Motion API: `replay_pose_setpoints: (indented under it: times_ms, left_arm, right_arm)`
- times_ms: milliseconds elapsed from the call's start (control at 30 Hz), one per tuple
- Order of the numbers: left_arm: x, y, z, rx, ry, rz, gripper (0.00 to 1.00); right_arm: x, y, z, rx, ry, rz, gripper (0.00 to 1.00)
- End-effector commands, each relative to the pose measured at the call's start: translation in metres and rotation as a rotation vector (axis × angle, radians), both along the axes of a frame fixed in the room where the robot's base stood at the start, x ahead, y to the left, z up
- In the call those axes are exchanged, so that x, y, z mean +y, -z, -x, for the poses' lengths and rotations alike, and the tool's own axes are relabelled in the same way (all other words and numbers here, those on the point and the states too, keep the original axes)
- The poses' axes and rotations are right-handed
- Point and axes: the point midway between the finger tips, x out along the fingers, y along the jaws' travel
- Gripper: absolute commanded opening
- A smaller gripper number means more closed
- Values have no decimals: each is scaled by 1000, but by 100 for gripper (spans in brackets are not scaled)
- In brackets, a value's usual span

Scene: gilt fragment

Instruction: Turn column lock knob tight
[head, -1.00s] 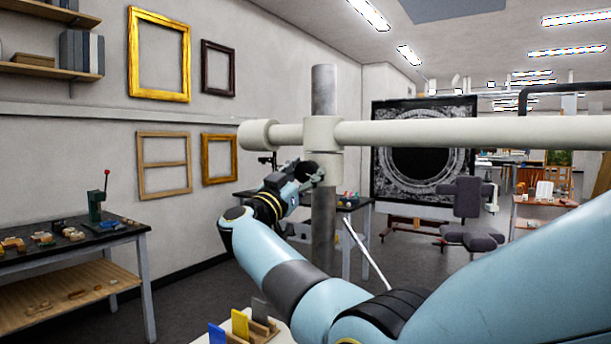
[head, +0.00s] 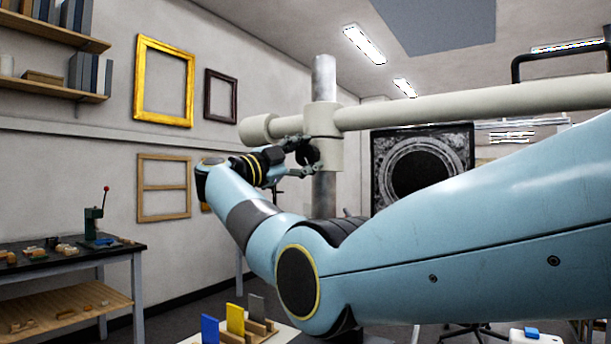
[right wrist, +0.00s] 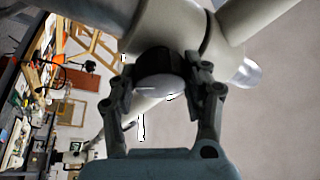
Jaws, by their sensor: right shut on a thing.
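The column lock knob (head: 308,154) is dark and round, on the side of the pale collar (head: 322,121) around the grey upright column (head: 324,78). My right gripper (head: 303,157) comes to it from the left. In the right wrist view the knob (right wrist: 161,72) has a dark rim and a lighter grey end face. The fingers of my right gripper (right wrist: 166,94) are on either side of it, shut on it. Part of the knob is hidden behind the fingers. How tight the knob is cannot be told. My left gripper is not in view.
A long pale crossbar (head: 470,106) runs from the collar to the right, just above my right arm. A workbench (head: 70,256) with small pieces stands at lower left. Blue, yellow and grey upright plates (head: 235,319) stand at bottom centre. Frames (head: 163,80) hang on the wall.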

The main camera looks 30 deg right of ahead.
Motion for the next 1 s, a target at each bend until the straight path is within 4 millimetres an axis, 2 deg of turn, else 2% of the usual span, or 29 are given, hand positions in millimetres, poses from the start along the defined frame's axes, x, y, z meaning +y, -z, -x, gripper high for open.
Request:
replay_pose_setpoints:
  times_ms: [33, 100, 400, 1000]
  left_arm:
    - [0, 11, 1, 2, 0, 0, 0]
    - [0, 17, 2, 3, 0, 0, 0]
    - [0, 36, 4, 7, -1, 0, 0]
    - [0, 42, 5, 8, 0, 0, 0]
  right_arm:
    - [0, 4, -1, -36, -2, -14, 16]
    - [1, 3, -1, -89, -1, -36, 16]
    - [1, 1, 0, -259, -1, -106, 16]
    - [0, 0, 0, -338, -2, -141, 16]
